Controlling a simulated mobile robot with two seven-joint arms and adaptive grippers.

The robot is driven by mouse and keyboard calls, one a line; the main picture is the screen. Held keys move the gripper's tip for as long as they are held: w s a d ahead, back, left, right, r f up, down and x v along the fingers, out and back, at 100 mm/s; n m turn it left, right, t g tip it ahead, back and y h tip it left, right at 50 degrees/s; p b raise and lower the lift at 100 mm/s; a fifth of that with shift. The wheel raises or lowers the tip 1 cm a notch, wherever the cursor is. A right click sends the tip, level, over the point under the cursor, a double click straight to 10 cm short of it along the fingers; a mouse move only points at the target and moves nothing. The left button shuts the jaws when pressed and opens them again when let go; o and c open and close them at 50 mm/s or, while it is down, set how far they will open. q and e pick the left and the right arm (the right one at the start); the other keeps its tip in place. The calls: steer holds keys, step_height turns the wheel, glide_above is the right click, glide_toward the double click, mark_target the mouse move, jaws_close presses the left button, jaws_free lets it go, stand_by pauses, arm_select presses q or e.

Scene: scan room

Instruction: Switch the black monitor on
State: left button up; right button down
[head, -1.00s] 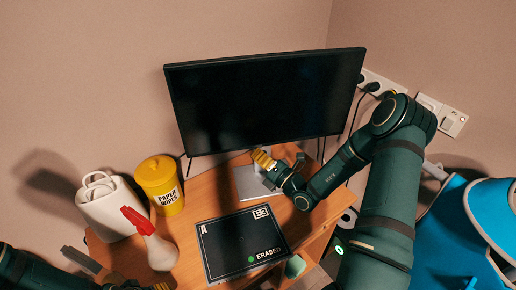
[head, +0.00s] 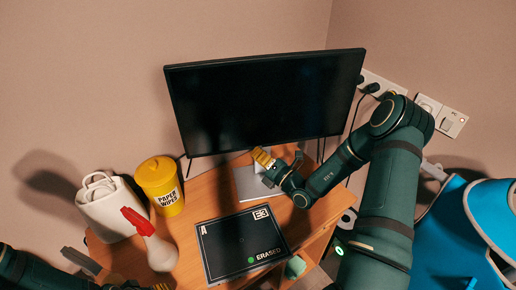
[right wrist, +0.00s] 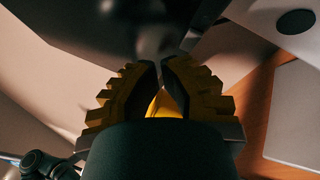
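The black monitor (head: 265,100) stands on a silver stand (head: 247,183) on the wooden desk, its screen dark with no lit lamp visible. My right gripper (head: 262,158) is just below the monitor's lower edge, in front of the stand. In the right wrist view, the yellow fingers of my right gripper (right wrist: 160,65) come together with only a thin gap at the tips and nothing held. The dark monitor body (right wrist: 125,30) is just beyond the fingertips; contact cannot be told. The power button is not discernible. My left gripper (head: 145,286) is mostly cut off at the bottom left.
A dark flat box (head: 240,243) marked ERASED lies in front of the stand. A yellow paper-wipes tub (head: 160,185), a white container (head: 108,208) and a red-topped spray bottle (head: 155,245) stand left. Wall sockets (head: 440,116) and a blue chair-like object (head: 450,235) are at right.

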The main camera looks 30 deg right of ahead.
arm_select(q)
steer(key=shift+r, duration=0.1)
arm_select(e)
steer(key=shift+w, duration=0.15)
stand_by(0.5)
arm_select(q)
steer(key=shift+r, duration=0.1)
arm_select(e)
steer(key=shift+w+d, duration=0.15)
steer(key=shift+w, duration=0.15)
steer(key=shift+w+d, duration=0.1)
steer(key=shift+w, duration=0.25)
stand_by(0.6)
arm_select(q)
steer(key=shift+r+p, duration=0.15)
steer(key=shift+p, duration=0.2)
arm_select(e)
steer(key=shift+s, duration=0.15)
arm_select(q)
steer(key=shift+r+p, duration=0.3)
arm_select(e)
steer(key=shift+s+a, duration=0.25)
steer(key=shift+s, duration=0.4)
steer(key=shift+s, duration=0.1)
